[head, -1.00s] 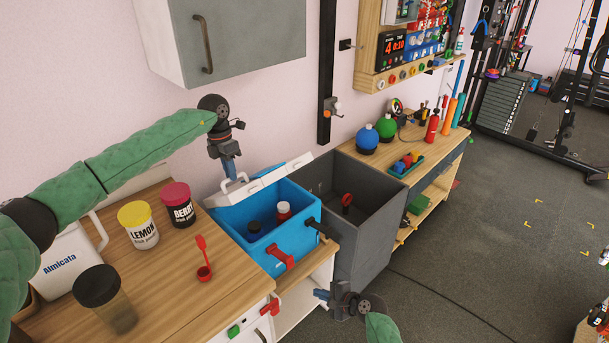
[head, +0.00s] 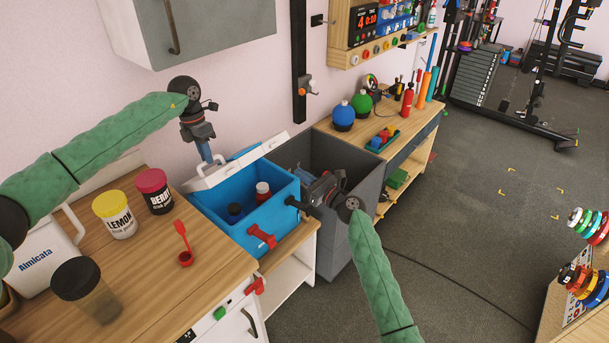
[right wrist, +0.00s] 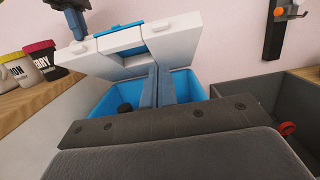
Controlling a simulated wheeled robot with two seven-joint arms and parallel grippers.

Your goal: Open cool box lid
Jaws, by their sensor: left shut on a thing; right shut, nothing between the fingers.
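The blue cool box (head: 262,216) sits on the wooden counter, its inside visible. Its white lid (head: 240,160) is raised and tilted at the back, and also shows in the right wrist view (right wrist: 185,42). My right gripper (head: 306,180) is shut and empty at the box's right side. In the right wrist view its fingers (right wrist: 157,74) point toward the open box and raised lid.
The grey bin (head: 340,160) is close on the right. LEMON (head: 120,225) and BERRY (head: 158,200) tubs, a red scoop (head: 184,256) and a dark-lidded jar (head: 100,305) stand left. A cabinet (head: 215,25) hangs above.

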